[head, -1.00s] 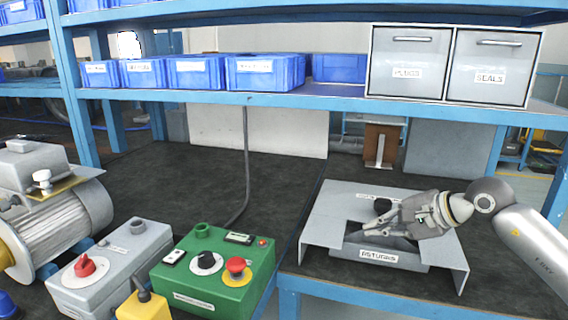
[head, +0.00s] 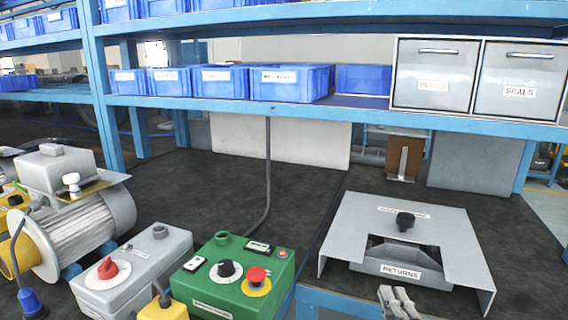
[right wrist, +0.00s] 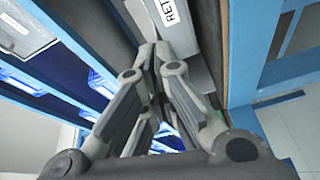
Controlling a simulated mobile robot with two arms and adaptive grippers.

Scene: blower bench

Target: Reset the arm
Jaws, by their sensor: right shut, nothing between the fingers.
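My right gripper (head: 400,302) shows at the bottom edge of the head view, in front of the grey returns box. In the right wrist view its fingers (right wrist: 152,50) come together, shut and empty. The returns box (head: 460,235) is a grey metal housing with a dark knob (head: 405,220) on top and a front opening. Its label reads RETURNS, and the box also shows near the top of the right wrist view (right wrist: 185,45). The gripper appears apart from the box. The rest of my right arm is out of the head view. My left gripper is not in view.
A green control box (head: 232,285) with a red button, a grey box (head: 140,265) with a red knob and a motor (head: 85,225) stand on the left. A blue shelf (head: 350,108) holds blue bins and two grey drawers.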

